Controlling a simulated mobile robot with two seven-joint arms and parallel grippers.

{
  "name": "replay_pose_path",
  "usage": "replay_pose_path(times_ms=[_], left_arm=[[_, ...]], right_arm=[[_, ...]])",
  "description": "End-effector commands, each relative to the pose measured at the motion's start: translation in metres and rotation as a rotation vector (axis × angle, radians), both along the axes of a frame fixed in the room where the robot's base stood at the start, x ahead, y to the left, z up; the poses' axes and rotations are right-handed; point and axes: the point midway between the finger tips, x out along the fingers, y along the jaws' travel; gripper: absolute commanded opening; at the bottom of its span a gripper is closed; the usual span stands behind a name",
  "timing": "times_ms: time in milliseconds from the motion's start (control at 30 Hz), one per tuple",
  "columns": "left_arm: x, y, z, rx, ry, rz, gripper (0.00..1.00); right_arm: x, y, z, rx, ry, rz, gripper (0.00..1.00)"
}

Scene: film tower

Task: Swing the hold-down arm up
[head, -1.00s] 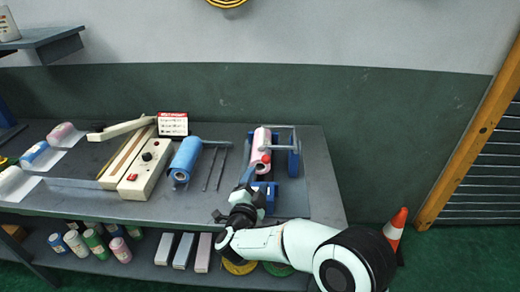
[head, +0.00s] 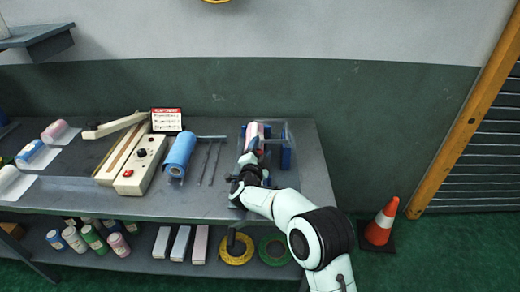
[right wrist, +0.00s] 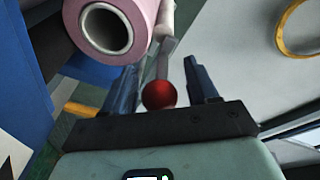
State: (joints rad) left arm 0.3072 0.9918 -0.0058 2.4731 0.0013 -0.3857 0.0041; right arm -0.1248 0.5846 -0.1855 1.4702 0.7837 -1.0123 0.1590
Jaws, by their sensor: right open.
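The film tower stands at the right end of the bench, with a pink film roll (head: 252,131) on it. The roll's hollow end shows close up in the right wrist view (right wrist: 107,28). The hold-down arm is a grey bar (right wrist: 164,58) ending in a red ball knob (right wrist: 159,95). My right gripper (right wrist: 161,88) is open, with one finger on each side of the knob. I cannot tell whether a finger touches it. In the head view my right gripper (head: 254,150) is at the tower's front and hides the knob. My left gripper is not in view.
Left of the tower are thin rods (head: 211,162), a blue roll (head: 180,155) and a cream sealer (head: 140,166) with its lever raised. A shelf below holds tape rings (head: 237,248) and boxes. A traffic cone (head: 382,222) stands on the floor at right.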

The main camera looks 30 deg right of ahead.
Motion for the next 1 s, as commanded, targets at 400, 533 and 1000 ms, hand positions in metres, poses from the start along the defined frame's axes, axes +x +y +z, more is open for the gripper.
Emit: replay_pose_path(times_ms=[400,533,1000], left_arm=[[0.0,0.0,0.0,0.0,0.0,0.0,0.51],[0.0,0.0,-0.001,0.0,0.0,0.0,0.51],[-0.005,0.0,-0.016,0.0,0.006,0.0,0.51]], right_arm=[[0.0,0.0,0.0,0.0,0.0,0.0,0.0],[0.0,0.0,0.0,0.005,-0.002,0.0,0.0],[-0.004,-0.004,0.021,0.195,-0.123,0.0,0.0]])
